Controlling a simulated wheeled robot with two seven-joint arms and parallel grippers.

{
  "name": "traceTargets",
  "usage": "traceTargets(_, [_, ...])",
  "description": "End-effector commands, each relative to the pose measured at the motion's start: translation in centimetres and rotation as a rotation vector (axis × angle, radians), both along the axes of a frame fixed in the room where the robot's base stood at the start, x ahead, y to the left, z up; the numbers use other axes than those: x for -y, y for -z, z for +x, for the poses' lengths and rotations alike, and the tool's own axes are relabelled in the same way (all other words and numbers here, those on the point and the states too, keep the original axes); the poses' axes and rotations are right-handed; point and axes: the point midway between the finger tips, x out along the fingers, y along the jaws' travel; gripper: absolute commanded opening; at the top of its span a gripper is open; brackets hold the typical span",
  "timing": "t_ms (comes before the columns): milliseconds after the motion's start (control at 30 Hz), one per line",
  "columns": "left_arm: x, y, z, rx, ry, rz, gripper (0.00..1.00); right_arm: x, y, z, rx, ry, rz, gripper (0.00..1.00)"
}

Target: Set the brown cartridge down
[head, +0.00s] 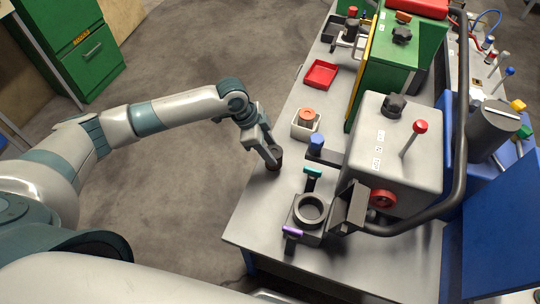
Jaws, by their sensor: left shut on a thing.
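My left gripper (270,158) reaches over the near-left part of the grey table (268,211), its fingers pointing down. It is shut on a small dark brown cylinder, the brown cartridge (275,162). The cartridge looks upright and is at or just above the table top; I cannot tell whether its base touches. The fingers hide part of it. My right gripper is not in view.
A white box with an orange-brown round piece (307,115) and a red tray (321,74) stand further back. A blue-topped post (317,141) and a dark ring fixture (310,209) are to the right. A grey machine (392,140) stands beyond. The table's left edge is close.

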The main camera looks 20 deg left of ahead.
Motion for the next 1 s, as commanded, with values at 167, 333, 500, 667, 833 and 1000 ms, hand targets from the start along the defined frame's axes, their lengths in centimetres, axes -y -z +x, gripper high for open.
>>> traceTargets(167, [0.0,1.3,-0.1,-0.003,0.0,0.001,0.19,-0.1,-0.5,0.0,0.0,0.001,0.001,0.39])
traceTargets(333, [0.0,3.2,0.0,-0.002,-0.001,0.001,0.19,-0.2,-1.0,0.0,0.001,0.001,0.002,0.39])
traceTargets(500, [0.0,3.7,0.0,0.001,0.0,0.0,0.19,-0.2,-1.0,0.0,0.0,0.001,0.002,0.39])
traceTargets(667, [0.0,3.7,0.0,0.0,0.0,0.0,0.19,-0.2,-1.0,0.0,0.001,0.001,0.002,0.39])
traceTargets(833, [0.0,4.0,0.0,0.0,0.0,0.001,0.47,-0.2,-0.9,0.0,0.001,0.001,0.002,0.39])
traceTargets(1000, [0.0,4.0,0.0,0.0,0.0,0.001,0.61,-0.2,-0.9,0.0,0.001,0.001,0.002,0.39])
